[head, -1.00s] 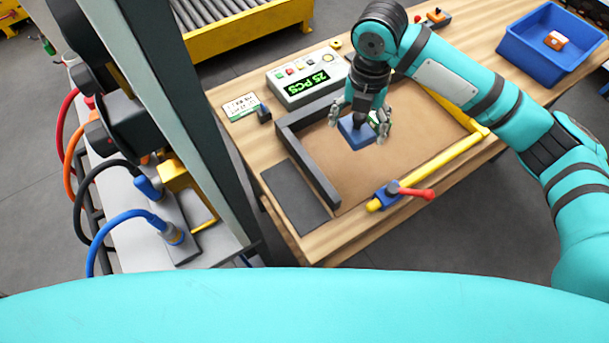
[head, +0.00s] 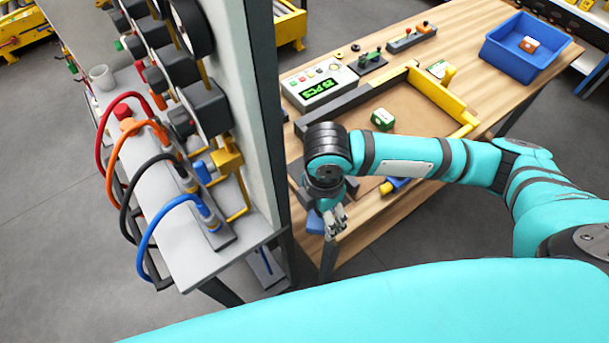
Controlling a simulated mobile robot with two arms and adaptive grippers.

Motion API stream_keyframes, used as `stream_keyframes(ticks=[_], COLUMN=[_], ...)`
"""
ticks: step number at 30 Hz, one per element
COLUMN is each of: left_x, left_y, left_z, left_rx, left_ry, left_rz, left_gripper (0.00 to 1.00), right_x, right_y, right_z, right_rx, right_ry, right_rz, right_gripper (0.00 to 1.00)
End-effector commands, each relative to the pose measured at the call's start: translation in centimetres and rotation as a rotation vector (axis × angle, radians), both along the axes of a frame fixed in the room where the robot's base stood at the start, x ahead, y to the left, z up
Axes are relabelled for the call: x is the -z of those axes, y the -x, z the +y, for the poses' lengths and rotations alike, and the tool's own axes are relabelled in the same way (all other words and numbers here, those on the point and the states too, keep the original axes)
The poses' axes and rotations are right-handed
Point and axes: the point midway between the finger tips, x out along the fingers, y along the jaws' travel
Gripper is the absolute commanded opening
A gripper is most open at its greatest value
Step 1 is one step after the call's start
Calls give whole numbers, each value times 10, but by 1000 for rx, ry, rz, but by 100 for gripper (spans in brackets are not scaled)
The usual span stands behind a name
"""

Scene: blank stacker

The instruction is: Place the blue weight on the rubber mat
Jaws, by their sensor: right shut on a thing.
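My right gripper (head: 335,218) is at the front left of the wooden bench and shut on the blue weight (head: 315,222). The weight shows as a small blue piece at the left of the fingers, and the fingers hide the rest. The dark rubber mat (head: 296,172) lies at the bench's left front, mostly hidden behind my right wrist. The gripper appears over or just past the mat's near side; I cannot tell whether the weight touches anything. My left gripper is out of view.
A counter display (head: 320,85) and a blue bin (head: 525,48) stand behind. A grey machine with coloured hoses (head: 150,190) stands close on the left.

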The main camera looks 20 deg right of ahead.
Motion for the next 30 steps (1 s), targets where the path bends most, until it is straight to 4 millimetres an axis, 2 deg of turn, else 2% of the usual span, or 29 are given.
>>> stream_keyframes(ticks=[1,5,9,15,24,30], left_x=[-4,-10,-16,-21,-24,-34], left_y=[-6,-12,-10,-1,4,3], left_z=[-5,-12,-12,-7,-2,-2], left_rx=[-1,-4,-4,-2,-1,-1], left_ry=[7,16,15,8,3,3], left_rz=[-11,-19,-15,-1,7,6], left_gripper=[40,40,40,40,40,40], right_x=[-3,0,2,7,9,36], right_y=[-13,-44,-78,-117,-142,-142], right_z=[-2,-5,-9,-13,-16,-17], right_rx=[6,5,4,0,-1,-3], right_ry=[0,0,0,-3,-2,0], right_rz=[-6,-5,-5,-4,-5,-1], right_gripper=[21,21,21,21,21,21])
